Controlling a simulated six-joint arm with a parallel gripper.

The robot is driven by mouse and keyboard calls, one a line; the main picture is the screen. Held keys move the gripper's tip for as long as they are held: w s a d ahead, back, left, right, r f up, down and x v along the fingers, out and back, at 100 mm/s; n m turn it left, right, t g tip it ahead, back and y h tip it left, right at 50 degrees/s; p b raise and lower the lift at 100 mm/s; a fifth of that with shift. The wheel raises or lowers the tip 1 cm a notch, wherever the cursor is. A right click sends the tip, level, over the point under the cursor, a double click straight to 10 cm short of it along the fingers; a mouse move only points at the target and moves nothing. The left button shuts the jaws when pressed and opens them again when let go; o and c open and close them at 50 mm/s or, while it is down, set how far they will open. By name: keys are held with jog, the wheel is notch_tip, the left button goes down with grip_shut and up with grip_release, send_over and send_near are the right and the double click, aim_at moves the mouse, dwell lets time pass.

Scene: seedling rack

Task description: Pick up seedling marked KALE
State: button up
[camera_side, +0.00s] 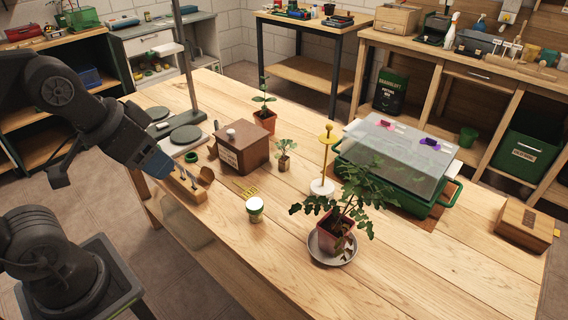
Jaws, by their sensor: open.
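No marking reading KALE is legible in this view. A small seedling in a brownish pot (284,163) stands upright at the middle of the table, right of a wooden box. A taller, thin-stemmed seedling in a terracotta pot (265,122) stands behind that box. A large leafy plant in a reddish pot (336,238) stands on a grey saucer (345,258) near the front. My gripper (187,182) is at the table's left edge, over a low wooden block (187,194), apart from all the plants. It is open; its fingers are small here and partly blend with the block.
A brown lidded box (241,147) stands between my gripper and the small seedling. A green-and-white cup (255,210), a yellow-topped stand (323,187) and a green propagator with clear lid (385,150) stand further right.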

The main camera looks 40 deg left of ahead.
jog(key=w+a+f+m+t+y, duration=0.1)
jog(key=w+a+f+m+y, duration=0.35)
jog(key=w+a+m, duration=0.3)
jog(key=w+a+f+m+t+y, duration=0.1)
jog(key=w+a+f+m+y, duration=0.3)
jog(key=w+a+m+y, duration=0.4)
jog(key=m+t+h, duration=0.6)
jog(key=m+h, duration=0.4)
jog(key=m, duration=0.9)
send_near(287, 157)
jog(key=shift+s+a+r+n, duration=0.15)
jog(key=shift+s+a+r, duration=0.1)
jog(key=shift+s, duration=0.35)
jog(key=shift+s+a+r+n, duration=0.1)
jog(key=shift+s+a, duration=0.2)
jog(key=shift+s, duration=0.25)
jog(key=shift+w+d+f+h, duration=0.1)
jog(key=shift+w+f+h, duration=0.1)
jog(key=shift+f+h, duration=0.1)
jog(key=x, duration=1.3)
jog(key=shift+w+f, duration=0.1)
